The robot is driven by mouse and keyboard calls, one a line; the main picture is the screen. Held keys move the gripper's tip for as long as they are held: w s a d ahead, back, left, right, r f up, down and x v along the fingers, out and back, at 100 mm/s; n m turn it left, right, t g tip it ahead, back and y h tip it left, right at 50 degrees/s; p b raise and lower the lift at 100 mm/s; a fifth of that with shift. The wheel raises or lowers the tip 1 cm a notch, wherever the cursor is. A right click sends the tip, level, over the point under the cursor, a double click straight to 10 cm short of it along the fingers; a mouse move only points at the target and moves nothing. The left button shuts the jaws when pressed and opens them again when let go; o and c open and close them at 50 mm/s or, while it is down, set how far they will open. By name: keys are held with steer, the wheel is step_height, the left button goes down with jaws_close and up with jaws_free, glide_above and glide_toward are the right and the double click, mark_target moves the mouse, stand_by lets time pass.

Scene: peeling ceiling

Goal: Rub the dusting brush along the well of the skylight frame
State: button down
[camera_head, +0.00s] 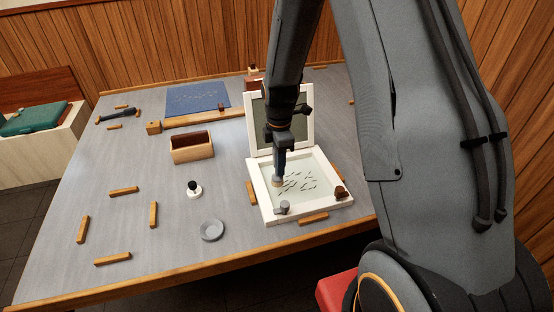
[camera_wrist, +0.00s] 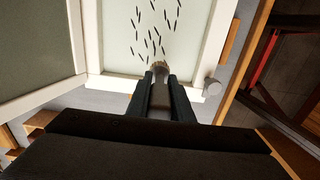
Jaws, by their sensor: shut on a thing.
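The white skylight frame (camera_head: 260,196) lies on the table with its greenish panel lid (camera_head: 298,122) standing open at the back. Several small dark slivers (camera_head: 298,183) lie scattered over the pale well; they also show in the wrist view (camera_wrist: 158,28). My gripper (camera_head: 279,166) points down over the left part of the well. It is shut on the dusting brush (camera_head: 278,184), whose pale tan bristle end (camera_wrist: 157,65) shows between the fingers. The bristles are at or very near the well's surface by the frame's left side; contact is unclear. The brush's handle is mostly hidden.
A wooden box (camera_head: 192,148), a black-topped white piece (camera_head: 194,188) and a grey dish (camera_head: 212,230) stand to the left. Wooden blocks and a blue mat (camera_head: 196,97) lie around.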

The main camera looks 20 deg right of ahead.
steer(key=f+b, duration=0.1)
steer(key=d+f+b, duration=0.1)
steer(key=f, duration=0.1)
steer(key=shift+f, duration=0.15)
steer(key=d+p, duration=0.1)
steer(key=d, duration=1.3)
steer(key=shift+s, duration=0.1)
steer(key=c, duration=2.4)
jaws_free()
jaws_close()
steer(key=shift+f, duration=0.5)
steer(key=shift+a+p, duration=0.15)
steer(key=shift+p, duration=0.15)
steer(key=shift+a+p, duration=0.3)
steer(key=shift+a, duration=1.5)
